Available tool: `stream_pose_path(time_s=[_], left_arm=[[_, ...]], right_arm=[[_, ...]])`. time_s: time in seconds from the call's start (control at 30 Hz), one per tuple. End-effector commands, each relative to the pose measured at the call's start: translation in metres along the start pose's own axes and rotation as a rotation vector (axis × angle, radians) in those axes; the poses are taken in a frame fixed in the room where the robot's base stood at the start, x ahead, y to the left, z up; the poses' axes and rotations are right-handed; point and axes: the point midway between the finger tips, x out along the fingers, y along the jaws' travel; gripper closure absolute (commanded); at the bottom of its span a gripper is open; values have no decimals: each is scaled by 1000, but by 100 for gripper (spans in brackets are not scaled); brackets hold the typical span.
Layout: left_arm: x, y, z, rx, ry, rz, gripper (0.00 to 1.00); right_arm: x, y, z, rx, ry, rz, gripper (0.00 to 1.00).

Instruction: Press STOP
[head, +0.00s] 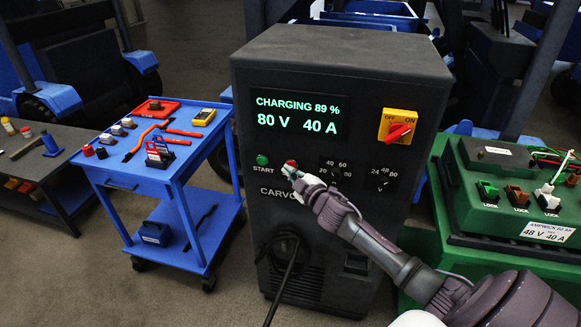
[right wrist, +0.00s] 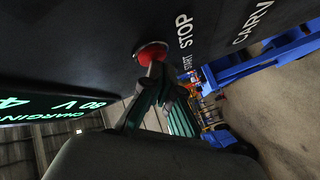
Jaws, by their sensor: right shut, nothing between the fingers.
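The dark charger (head: 340,90) stands in the middle of the head view, its lit display (head: 297,115) reading CHARGING 89 %, 80 V, 40 A. The red STOP button (head: 289,166) is on its front, right of the green START button (head: 262,160). My right gripper (head: 296,174) is shut and empty, its fingertips at the STOP button and partly covering it. In the right wrist view the fingertips meet or nearly meet the red button (right wrist: 151,53), beside the word STOP; whether it is pushed in I cannot tell. My left gripper is not in view.
A red-and-yellow OFF/ON switch (head: 398,126) and two dials (head: 335,175) are on the charger front. A blue tool cart (head: 130,178) stands to the left. A green battery case (head: 500,200) stands to the right, near my right arm. A black cable (head: 287,275) hangs in front.

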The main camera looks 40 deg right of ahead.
Motion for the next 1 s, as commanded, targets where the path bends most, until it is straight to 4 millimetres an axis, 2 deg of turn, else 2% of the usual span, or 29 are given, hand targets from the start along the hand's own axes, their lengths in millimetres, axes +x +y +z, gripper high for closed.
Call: stream_pose_path(time_s=[0.7,1.0], left_arm=[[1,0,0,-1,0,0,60],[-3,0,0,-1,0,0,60]], right_arm=[[4,4,3,-1,0,2,100],[-3,-2,-2,1,0,0,100]])
